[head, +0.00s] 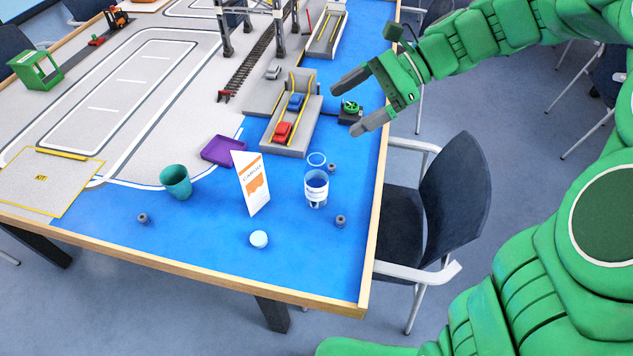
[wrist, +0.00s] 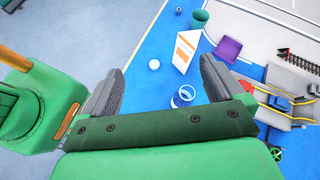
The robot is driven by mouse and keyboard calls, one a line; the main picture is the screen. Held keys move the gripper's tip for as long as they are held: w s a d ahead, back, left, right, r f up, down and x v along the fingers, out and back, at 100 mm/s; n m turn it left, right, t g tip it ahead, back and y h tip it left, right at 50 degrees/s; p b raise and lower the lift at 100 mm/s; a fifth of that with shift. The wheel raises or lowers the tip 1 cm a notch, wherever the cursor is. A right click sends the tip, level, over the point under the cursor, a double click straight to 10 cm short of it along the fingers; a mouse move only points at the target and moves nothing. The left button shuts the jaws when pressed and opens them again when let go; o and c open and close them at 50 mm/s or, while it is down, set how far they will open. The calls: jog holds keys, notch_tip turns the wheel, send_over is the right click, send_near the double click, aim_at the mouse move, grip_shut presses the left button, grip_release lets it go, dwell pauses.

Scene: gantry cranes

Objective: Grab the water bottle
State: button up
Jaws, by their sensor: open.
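The likely water bottle (head: 316,190) is a small clear container with a white label and blue showing through, upright on the blue part of the table near the right edge. A pale ring shows just behind it; I cannot tell if it is part of it. In the wrist view the clear container (wrist: 181,100) appears between and beyond the fingers. My gripper (head: 346,109) is open and empty, above the table's right edge, behind and to the right of the bottle. Both fingers of my gripper (wrist: 161,72) show in the wrist view.
A white and orange card (head: 252,184) stands left of the bottle, with a white ball (head: 258,239) in front. A teal cup (head: 176,182), purple tray (head: 223,151) and small grey pieces (head: 340,221) are nearby. A grey ramp with toy cars (head: 283,131) stands behind. A chair (head: 445,200) is beside the table.

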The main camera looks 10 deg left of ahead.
jog(key=w+a+m+y, duration=0.1)
jog(key=w+m+y, duration=0.1)
jog(key=w, duration=0.3)
jog(key=m, duration=0.1)
send_near(317, 178)
notch_tip(317, 178, down, 5)
jog(key=w+a, duration=0.2)
jog(key=a, duration=0.1)
jog(key=shift+x, duration=3.7)
jog(key=shift+c, duration=0.3)
jog(key=c, duration=1.1)
jog(key=shift+c, duration=0.2)
jog(key=shift+r, duration=0.25)
